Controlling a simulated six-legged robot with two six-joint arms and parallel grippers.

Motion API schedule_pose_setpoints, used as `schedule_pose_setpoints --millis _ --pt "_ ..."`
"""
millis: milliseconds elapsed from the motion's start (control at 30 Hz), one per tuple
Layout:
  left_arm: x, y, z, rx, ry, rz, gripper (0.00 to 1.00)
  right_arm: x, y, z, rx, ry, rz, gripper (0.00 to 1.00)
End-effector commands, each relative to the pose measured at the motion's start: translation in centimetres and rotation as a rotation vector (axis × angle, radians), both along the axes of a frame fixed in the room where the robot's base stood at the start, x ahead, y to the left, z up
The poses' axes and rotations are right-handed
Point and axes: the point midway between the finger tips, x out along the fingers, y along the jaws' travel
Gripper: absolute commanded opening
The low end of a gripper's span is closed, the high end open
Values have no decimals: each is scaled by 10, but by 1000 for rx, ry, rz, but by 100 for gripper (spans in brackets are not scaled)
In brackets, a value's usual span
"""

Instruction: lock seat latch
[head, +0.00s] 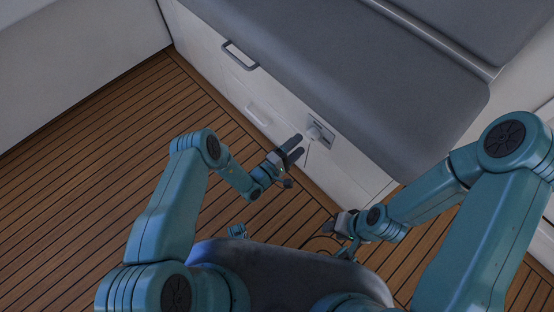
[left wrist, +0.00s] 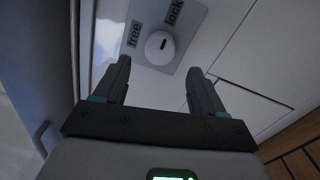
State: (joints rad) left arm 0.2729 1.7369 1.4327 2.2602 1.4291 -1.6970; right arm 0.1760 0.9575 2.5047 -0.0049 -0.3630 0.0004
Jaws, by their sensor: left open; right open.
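The seat latch (head: 320,132) is on the white front of the seat base, below the grey cushion. In the left wrist view it is a grey plate with a pale round knob (left wrist: 158,50), a short dark mark on it, and the words "free" and "lock". My left gripper (head: 297,149) is open and empty, just short of the knob. In its wrist view the fingers (left wrist: 159,66) stand apart on either side below the knob, not visibly touching it. My right gripper (head: 332,226) is low, near the floor, away from the latch.
A grey handle (head: 240,55) and a white recessed pull (head: 258,114) are on the same seat front, left of the latch. The grey cushion (head: 330,65) overhangs above. The slatted wooden floor (head: 90,170) is clear at left.

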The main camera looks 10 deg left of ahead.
Motion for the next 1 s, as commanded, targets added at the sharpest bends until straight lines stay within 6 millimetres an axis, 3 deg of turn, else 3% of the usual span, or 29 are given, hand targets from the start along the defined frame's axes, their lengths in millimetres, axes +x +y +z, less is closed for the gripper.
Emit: schedule_pose_setpoints --millis 200,433,600,1000 --pt "-48 37 -1 -2 7 7 70 0 0 17 0 0 0 40" --pt "-83 61 -4 -1 3 5 70 0 0 23 0 0 0 40" --pt "-93 68 -5 -1 1 2 70 0 0 24 0 0 0 40" --pt "-94 68 -5 0 0 0 70 0 0 23 0 0 0 40"
